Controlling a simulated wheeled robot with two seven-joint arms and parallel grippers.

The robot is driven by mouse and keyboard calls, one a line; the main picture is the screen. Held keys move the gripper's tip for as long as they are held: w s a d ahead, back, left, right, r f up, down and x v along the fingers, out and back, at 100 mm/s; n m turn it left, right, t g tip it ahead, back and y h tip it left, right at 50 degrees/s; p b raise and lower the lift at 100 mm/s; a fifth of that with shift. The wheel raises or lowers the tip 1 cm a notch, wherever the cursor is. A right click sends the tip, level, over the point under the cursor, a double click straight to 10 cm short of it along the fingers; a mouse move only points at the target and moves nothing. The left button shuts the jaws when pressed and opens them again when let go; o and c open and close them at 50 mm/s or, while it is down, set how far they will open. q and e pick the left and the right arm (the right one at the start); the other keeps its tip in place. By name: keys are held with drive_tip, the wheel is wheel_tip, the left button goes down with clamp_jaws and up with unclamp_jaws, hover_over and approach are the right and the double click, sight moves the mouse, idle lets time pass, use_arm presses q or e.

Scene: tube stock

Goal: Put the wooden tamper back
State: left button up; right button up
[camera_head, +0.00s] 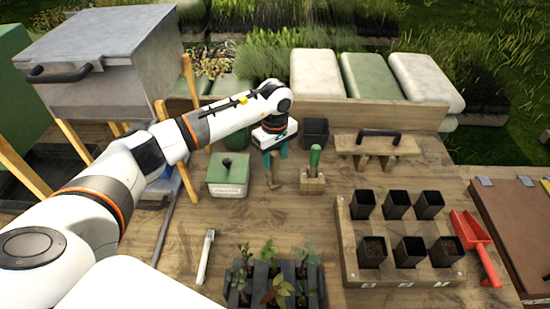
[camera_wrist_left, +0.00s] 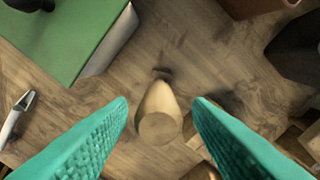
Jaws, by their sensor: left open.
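The wooden tamper (camera_head: 275,174), a pale peg-like piece, stands on the table just below my left gripper (camera_head: 275,157). In the left wrist view the tamper (camera_wrist_left: 158,115) shows its round end toward the camera, between the two teal fingers of my left gripper (camera_wrist_left: 160,103). The fingers are open, with a visible gap on each side of the tamper. Its lower part is partly hidden in the head view. My right gripper is not in view.
A green box (camera_head: 229,172) stands left of the tamper. A wooden block (camera_head: 312,185) with a green-handled tool (camera_head: 315,158) is close on the right. Behind is a dark pot (camera_head: 315,131). A white-handled tool (camera_head: 206,256) and seedling tray (camera_head: 270,296) lie nearer.

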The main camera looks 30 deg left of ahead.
use_arm(q)
wheel_tip(320, 180, up, 9)
drive_tip(key=p, duration=0.3)
drive_tip(key=shift+r, duration=0.15)
idle(0.3)
